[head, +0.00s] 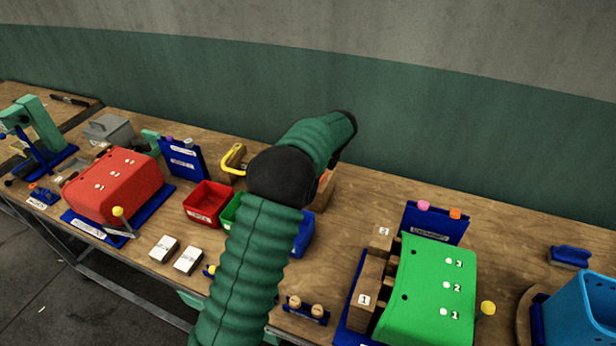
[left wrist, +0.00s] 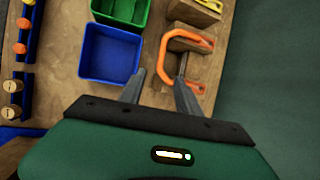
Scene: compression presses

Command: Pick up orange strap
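The orange strap (left wrist: 162,58) is a C-shaped loop on a wooden block (left wrist: 190,42) in the left wrist view. My left gripper (left wrist: 159,76) is open, with its fingertips on either side of the strap's near bend in the picture. I cannot tell whether they are above it or level with it, and no grip shows. In the head view my left arm covers most of this spot. Only part of a wooden block (head: 327,192) shows beside the arm, and the left gripper is hidden. My right gripper is in neither view.
A blue bin (left wrist: 110,52) and a green bin (left wrist: 122,10) stand beside the strap. A red bin (head: 208,203), a yellow strap (head: 231,157) and a red press (head: 113,185) lie to the left. A green press (head: 428,290) stands right.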

